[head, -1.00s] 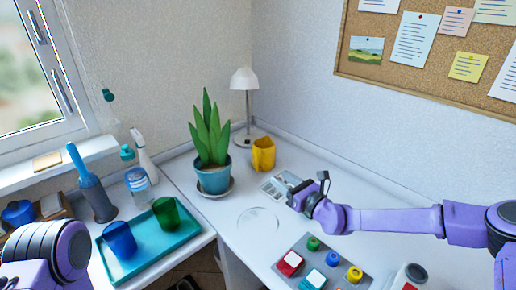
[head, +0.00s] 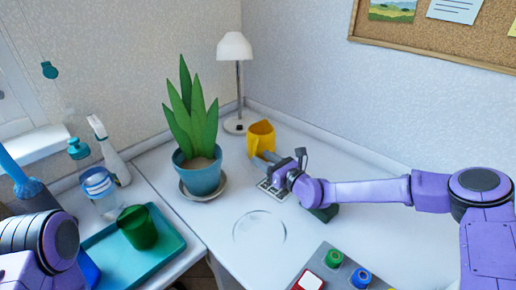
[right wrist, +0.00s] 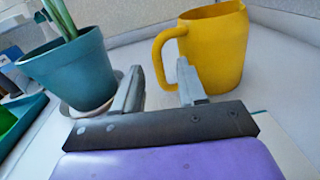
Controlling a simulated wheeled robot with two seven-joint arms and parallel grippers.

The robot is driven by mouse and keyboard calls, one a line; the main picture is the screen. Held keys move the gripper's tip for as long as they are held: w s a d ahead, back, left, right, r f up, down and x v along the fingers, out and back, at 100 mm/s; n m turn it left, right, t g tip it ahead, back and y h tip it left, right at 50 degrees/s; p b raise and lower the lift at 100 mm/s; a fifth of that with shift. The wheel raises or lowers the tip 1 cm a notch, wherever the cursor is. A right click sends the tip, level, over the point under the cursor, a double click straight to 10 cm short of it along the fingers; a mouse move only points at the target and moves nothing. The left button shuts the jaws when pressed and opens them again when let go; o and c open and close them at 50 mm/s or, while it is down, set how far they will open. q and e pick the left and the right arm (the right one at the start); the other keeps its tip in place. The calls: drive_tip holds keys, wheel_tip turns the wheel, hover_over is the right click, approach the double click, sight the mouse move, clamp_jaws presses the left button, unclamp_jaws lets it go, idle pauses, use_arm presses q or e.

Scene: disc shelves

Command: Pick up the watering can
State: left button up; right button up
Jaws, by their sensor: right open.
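The yellow watering can (head: 261,139) stands upright on the white desk, right of the potted plant and near the back wall. In the right wrist view the can (right wrist: 218,50) shows its handle loop on its left side, facing my gripper. My right gripper (head: 264,160) is open and low over the desk, just in front of the can. In the right wrist view its fingers (right wrist: 159,66) are spread, with the handle beyond and between their tips; contact cannot be told. Of my left arm only a link shows at the left edge; its gripper is out of view.
The teal plant pot (head: 201,178) on its saucer stands close left of my right gripper. A white lamp (head: 235,80) is behind. A clear round disc (head: 259,227) lies in front, and a teal tray (head: 166,252) with a green cup (head: 137,228) is at left.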

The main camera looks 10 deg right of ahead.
sight(254, 152)
drive_tip(key=x, duration=0.4)
drive_tip(key=shift+w+a, duration=0.2)
drive_tip(key=shift+w, duration=0.1)
drive_tip(key=shift+s+r, duration=0.1)
clamp_jaws()
drive_tip(key=shift+r, duration=0.1)
